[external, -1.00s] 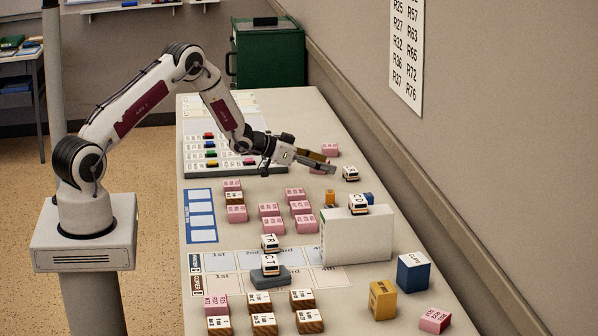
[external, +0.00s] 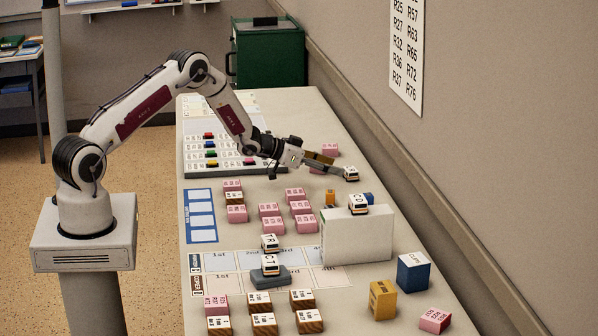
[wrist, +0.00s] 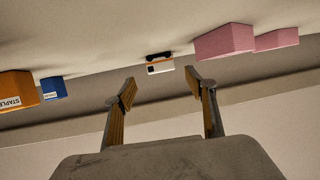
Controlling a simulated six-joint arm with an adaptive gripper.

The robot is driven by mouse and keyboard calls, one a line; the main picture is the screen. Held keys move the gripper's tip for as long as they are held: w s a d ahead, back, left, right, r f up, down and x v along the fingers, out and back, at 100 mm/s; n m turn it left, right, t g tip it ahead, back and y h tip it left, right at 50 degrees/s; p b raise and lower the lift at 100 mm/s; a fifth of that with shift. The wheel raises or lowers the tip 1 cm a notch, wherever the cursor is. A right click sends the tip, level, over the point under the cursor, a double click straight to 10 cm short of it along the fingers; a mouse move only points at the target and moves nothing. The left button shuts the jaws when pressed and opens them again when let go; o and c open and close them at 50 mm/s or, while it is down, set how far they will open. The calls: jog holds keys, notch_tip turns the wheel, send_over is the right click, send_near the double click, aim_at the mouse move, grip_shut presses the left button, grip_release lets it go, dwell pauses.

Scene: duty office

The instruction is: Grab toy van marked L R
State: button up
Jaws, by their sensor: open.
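A small white toy van (external: 351,174) with dark windows stands on the table near the wall; the mark on its roof is too small to read. It also shows in the wrist view (wrist: 160,68), with an orange stripe, just beyond the gap between the fingertips. My gripper (external: 335,167) is open and empty, its fingertips close to the van's left side in the external view. In the wrist view my gripper (wrist: 161,80) has its two fingers apart, with the van centred ahead. Other vans read CD (external: 358,203), TR (external: 269,243) and CT (external: 270,265).
Pink blocks (wrist: 224,40) stand beside the van in the wrist view; an orange stapler box (wrist: 18,92) and blue box (wrist: 53,88) are on the other side. A white box (external: 358,237) carries the CD van. The wall (external: 450,170) runs close behind.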

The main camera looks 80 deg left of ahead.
aim_at(347, 169)
jog(key=shift+w, duration=0.1)
dwell(0.3)
jog(key=shift+x, duration=2.5)
jog(key=shift+a+r, duration=0.1)
jog(key=shift+a, duration=0.05)
jog(key=c, duration=1.2)
